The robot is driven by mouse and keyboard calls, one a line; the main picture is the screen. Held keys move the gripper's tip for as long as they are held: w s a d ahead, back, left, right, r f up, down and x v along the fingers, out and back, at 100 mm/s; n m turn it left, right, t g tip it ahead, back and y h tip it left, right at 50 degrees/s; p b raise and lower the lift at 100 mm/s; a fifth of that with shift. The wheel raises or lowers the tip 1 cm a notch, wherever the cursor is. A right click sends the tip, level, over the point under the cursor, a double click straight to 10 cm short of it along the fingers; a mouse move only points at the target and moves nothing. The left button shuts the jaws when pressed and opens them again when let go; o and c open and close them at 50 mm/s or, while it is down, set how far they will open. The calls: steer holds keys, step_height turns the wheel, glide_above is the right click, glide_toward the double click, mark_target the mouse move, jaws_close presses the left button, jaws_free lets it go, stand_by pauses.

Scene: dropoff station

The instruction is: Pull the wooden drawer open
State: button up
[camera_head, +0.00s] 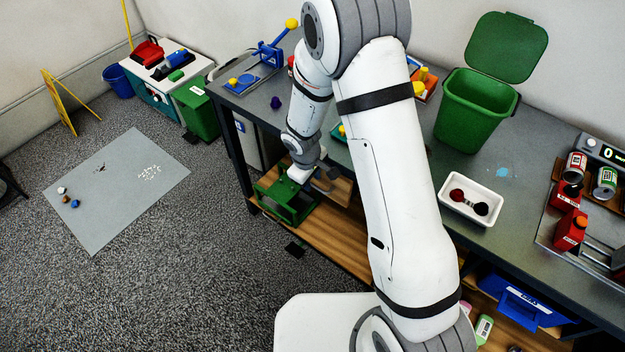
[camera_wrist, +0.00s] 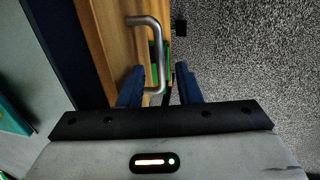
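The wooden drawer (camera_head: 338,188) is under the workbench, partly hidden by my arm in the head view. Its light wooden front (camera_wrist: 118,40) fills the upper left of the wrist view. A grey metal bar handle (camera_wrist: 158,50) stands out from that front. My gripper (camera_wrist: 160,84) has its two dark blue fingers apart, one on each side of the handle's near end, with visible gaps. It is open and does not appear to grip the bar. In the head view my arm's end is by the drawer, and the fingertips are hard to make out.
A green open box (camera_head: 290,205) sits below my wrist, near the wooden lower shelf (camera_head: 345,245). The workbench (camera_head: 395,158) holds a green bin (camera_head: 470,115) and a white tray (camera_head: 462,215). The carpet (camera_head: 190,235) left of the bench is largely clear.

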steer(key=shift+w+d+f, duration=0.1)
steer(key=shift+w+f, duration=0.05)
steer(key=shift+f, duration=0.45)
jaws_close()
